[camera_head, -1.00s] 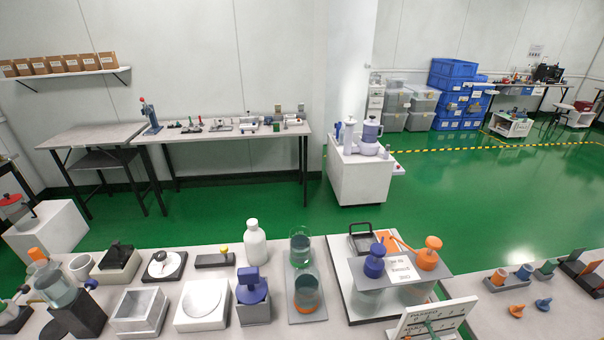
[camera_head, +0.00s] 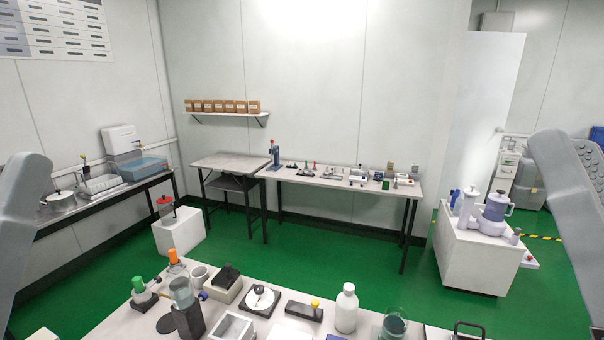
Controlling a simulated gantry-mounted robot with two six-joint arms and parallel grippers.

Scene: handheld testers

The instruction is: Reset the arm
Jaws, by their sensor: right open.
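A grey part of my left arm (camera_head: 20,225) stands at the left edge, cut off by the frame. My left gripper is not in view. Both arm parts appear in front of the room, apart from the tabletop things.
The near table holds a white bottle (camera_head: 346,308), a dial on a black base (camera_head: 260,299), a glass jar (camera_head: 394,325) and a white square frame (camera_head: 231,328). A white cabinet (camera_head: 478,262) stands at right. Green floor (camera_head: 340,250) is clear between the tables.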

